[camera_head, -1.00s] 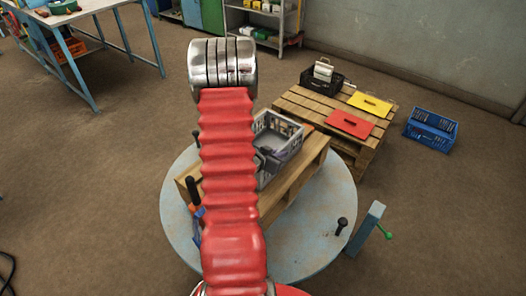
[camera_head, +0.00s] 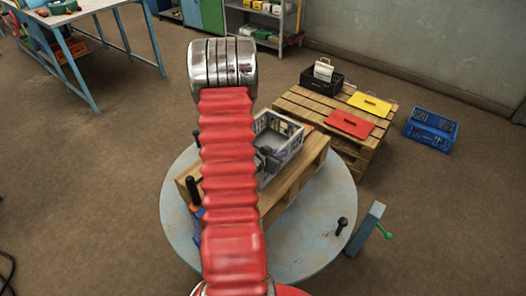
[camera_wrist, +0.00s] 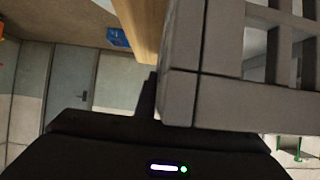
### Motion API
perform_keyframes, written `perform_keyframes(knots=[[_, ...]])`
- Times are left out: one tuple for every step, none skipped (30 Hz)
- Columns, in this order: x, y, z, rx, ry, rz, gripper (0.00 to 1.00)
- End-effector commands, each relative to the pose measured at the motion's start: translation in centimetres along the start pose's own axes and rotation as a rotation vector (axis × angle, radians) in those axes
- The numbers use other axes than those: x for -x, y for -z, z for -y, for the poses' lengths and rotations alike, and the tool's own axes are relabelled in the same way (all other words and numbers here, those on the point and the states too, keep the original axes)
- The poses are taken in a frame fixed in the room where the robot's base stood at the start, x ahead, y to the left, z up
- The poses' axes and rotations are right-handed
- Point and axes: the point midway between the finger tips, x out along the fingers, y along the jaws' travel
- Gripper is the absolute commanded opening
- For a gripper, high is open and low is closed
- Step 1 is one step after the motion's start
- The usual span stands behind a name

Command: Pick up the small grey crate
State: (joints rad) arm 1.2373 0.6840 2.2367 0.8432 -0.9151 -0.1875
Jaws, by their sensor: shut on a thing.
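The small grey crate (camera_head: 287,147) is on the wooden pallet-like stand (camera_head: 300,180) on the round table, partly hidden behind my red arm. In the wrist view the crate's grey wall and slatted side (camera_wrist: 222,100) fill the right half, close up. My gripper (camera_wrist: 152,100) is shut on the crate's wall; a dark finger shows at the wall's left edge. The other finger is hidden behind the crate. In the head view the gripper is mostly behind my arm. I cannot tell whether the crate is clear of the wood.
The round grey-blue table (camera_head: 300,250) carries a black-knobbed peg (camera_head: 342,226). Behind stands a pallet stack (camera_head: 310,108) with a red board (camera_head: 350,124), a yellow board (camera_head: 370,104) and a black crate (camera_head: 322,80). A blue crate (camera_head: 430,130) is on the floor to the right.

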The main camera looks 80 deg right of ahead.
Motion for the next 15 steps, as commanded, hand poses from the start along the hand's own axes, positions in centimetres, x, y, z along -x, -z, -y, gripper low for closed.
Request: perform_keyframes(knots=[[-0.01,-0.01,-0.04,0.000,-0.001,0.000,0.00],[-0.01,0.09,-0.01,-0.002,-0.001,-0.002,0.00],[-0.02,0.09,-0.01,-0.002,-0.001,-0.002,0.00],[-0.02,0.09,-0.01,-0.002,-0.001,-0.002,0.00],[-0.02,0.09,-0.01,-0.002,-0.001,-0.002,0.00],[-0.02,0.08,-0.01,-0.002,-0.001,-0.002,0.00],[-0.01,0.09,-0.01,-0.002,0.000,-0.002,0.00],[-0.01,0.10,-0.01,-0.001,0.000,-0.002,0.00],[0.01,0.13,0.00,-0.001,0.000,-0.002,0.00],[0.03,0.18,0.00,-0.002,0.000,-0.002,0.00],[0.06,0.25,0.01,-0.002,0.000,-0.002,0.00],[0.12,0.38,0.01,-0.002,0.000,-0.003,0.00],[0.19,0.50,0.02,-0.002,0.000,-0.003,0.00],[0.26,0.63,0.02,-0.002,0.000,-0.003,0.00],[0.37,0.84,0.02,-0.002,0.000,-0.003,0.00]])
